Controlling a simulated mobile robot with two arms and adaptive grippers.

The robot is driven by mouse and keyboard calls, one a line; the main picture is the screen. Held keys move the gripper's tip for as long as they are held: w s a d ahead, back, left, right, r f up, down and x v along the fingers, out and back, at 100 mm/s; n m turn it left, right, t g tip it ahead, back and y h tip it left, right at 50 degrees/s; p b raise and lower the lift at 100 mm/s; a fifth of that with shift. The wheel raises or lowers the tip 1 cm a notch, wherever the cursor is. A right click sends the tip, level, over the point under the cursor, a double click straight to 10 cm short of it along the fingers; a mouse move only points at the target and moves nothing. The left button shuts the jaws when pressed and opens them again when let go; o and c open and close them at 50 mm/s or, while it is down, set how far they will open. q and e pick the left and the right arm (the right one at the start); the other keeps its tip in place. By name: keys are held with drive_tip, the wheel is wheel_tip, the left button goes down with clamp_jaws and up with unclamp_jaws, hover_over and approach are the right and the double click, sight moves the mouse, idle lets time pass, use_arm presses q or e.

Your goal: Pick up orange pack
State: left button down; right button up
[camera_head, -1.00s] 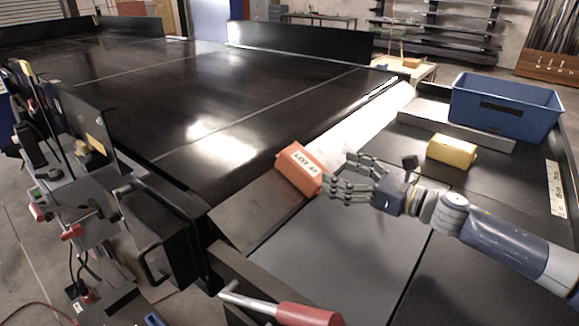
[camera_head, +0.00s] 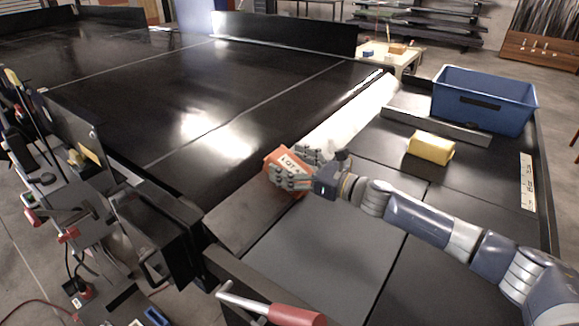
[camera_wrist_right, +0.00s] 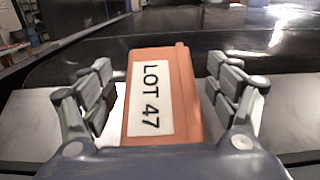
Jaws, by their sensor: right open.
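The orange pack (camera_head: 273,160) with a white "LOT 47" label lies at the near edge of the black conveyor, on the sloped end. In the right wrist view the orange pack (camera_wrist_right: 183,88) stands between the fingers, with a gap on each side. My right gripper (camera_head: 296,172) reaches in from the right and is open, its fingers around the pack and partly hiding it in the head view. It also shows in the right wrist view (camera_wrist_right: 160,95). My left gripper is not in view.
A yellow pack (camera_head: 431,148) lies on the dark table right of the conveyor. A blue bin (camera_head: 484,119) stands behind it, beside a low grey bar (camera_head: 437,125). A red-handled lever (camera_head: 296,315) sticks out at the front. Machinery stands at the left.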

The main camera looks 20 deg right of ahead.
sight(290, 161)
drive_tip(key=shift+c, duration=1.4)
drive_tip(key=shift+s+d, duration=0.1)
drive_tip(key=c, duration=1.2)
drive_tip(key=shift+r, duration=0.1)
drive_tip(key=shift+r, duration=0.1)
drive_tip(key=shift+r, duration=0.2)
wheel_tip(290, 161, up, 8)
drive_tip(key=shift+f+b, duration=0.1)
drive_tip(key=shift+b, duration=0.2)
wheel_tip(290, 161, up, 10)
drive_tip(key=shift+f+p, duration=0.2)
drive_tip(key=shift+p, duration=0.55)
